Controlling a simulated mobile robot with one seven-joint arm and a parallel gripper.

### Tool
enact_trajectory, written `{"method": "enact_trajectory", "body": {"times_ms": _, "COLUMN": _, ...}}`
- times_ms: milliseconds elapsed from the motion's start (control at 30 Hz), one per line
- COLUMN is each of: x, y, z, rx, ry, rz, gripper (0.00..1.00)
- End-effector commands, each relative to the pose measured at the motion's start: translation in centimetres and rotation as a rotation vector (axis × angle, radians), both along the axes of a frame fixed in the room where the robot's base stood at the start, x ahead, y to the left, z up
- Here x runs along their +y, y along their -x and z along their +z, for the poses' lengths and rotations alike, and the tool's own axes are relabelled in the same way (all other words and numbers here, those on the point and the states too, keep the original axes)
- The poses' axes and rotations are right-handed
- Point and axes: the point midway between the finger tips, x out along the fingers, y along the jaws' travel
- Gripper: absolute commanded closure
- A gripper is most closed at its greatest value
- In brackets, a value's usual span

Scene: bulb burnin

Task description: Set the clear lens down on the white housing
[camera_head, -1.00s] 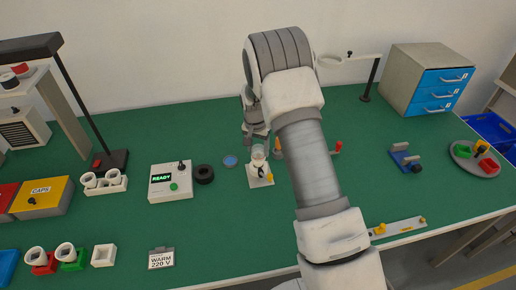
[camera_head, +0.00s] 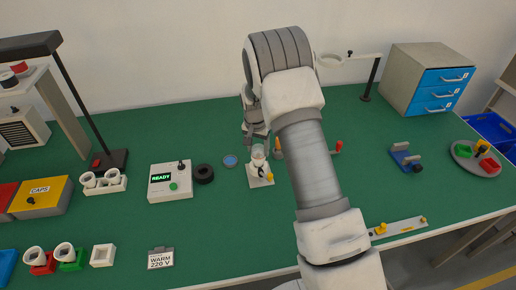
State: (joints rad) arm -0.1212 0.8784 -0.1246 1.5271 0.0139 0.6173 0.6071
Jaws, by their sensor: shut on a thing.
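The white housing (camera_head: 260,180) stands on the green table near the middle, left of my arm, with a small yellow part at its front right. The clear lens (camera_head: 258,155) shows as a pale, glassy shape at the top of the housing, just under my gripper (camera_head: 257,143). My gripper points down over the housing and is shut on the lens. Whether the lens touches the housing is too small to tell. My arm hides the table to the right.
A white box reading READY (camera_head: 170,189), a black ring (camera_head: 204,174) and a blue disc (camera_head: 230,161) lie to the left. A magnifier stand (camera_head: 368,85) and a drawer cabinet (camera_head: 408,80) stand at the back right. Open green table lies in front of the housing.

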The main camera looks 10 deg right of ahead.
Motion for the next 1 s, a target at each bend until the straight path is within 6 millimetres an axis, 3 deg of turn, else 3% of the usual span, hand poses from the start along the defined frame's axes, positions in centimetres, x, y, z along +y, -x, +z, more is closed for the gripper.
{"method": "enact_trajectory", "body": {"times_ms": 967, "x": 0.0, "y": 0.0, "z": -1.0, "rx": 0.0, "ry": 0.0, "rz": 0.0, "gripper": 0.88}}
{"method": "enact_trajectory", "body": {"times_ms": 1000, "x": 0.0, "y": 0.0, "z": -1.0, "rx": 0.0, "ry": 0.0, "rz": 0.0, "gripper": 0.3}}
